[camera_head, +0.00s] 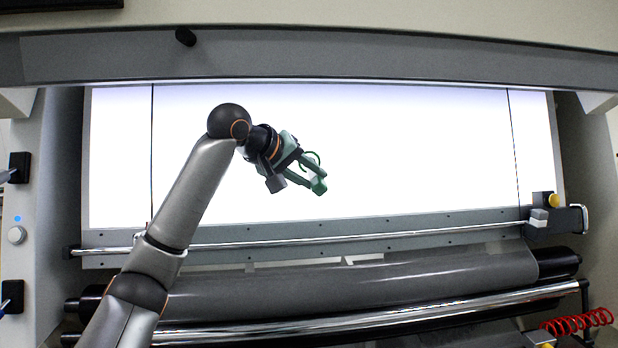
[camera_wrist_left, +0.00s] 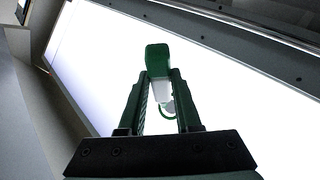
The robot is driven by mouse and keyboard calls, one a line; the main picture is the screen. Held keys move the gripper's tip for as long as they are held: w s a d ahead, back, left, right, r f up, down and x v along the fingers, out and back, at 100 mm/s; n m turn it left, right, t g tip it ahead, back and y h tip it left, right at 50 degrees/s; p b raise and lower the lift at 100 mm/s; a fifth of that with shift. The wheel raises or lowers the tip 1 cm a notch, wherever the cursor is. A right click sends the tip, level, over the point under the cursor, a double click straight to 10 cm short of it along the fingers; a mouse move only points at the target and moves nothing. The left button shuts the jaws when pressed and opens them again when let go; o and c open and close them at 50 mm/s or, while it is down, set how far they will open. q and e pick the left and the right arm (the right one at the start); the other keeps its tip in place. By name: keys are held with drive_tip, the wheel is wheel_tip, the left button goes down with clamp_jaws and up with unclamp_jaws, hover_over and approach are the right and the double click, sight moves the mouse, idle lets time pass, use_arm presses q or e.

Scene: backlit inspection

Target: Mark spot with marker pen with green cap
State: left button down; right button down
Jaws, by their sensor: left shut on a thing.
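My left gripper (camera_head: 313,174) is in front of the bright white panel (camera_head: 400,150). It is shut on the marker pen, whose green end (camera_head: 319,187) shows at the fingertips. In the left wrist view the gripper (camera_wrist_left: 160,82) holds the pen between its two fingers, with the green end (camera_wrist_left: 157,57) toward the camera and a white part (camera_wrist_left: 162,91) below it. I cannot tell whether the pen tip touches the panel.
A metal rail (camera_head: 380,233) runs below the panel, with a small carriage (camera_head: 540,222) at its right end. A dark roller (camera_head: 350,290) lies in front. A grey beam (camera_head: 330,58) crosses above. A red coiled cable (camera_head: 578,321) hangs at lower right. The panel's right side is clear.

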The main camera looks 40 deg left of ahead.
use_arm(q)
drive_tip(key=shift+s+d+r, duration=0.35)
drive_tip(key=shift+s+d, duration=0.3)
drive_tip(key=shift+d, duration=0.15)
drive_tip(key=shift+s+d+r, duration=0.35)
drive_tip(key=shift+s+d, duration=0.25)
drive_tip(key=shift+d, duration=0.15)
drive_tip(key=w+d+f, duration=0.2)
drive_tip(key=d+f, duration=1)
drive_tip(key=s+d+f, duration=0.6)
drive_tip(key=d+f, duration=0.1)
drive_tip(key=d, duration=0.4)
drive_tip(key=shift+d+f, duration=0.2)
drive_tip(key=shift+f, duration=0.15)
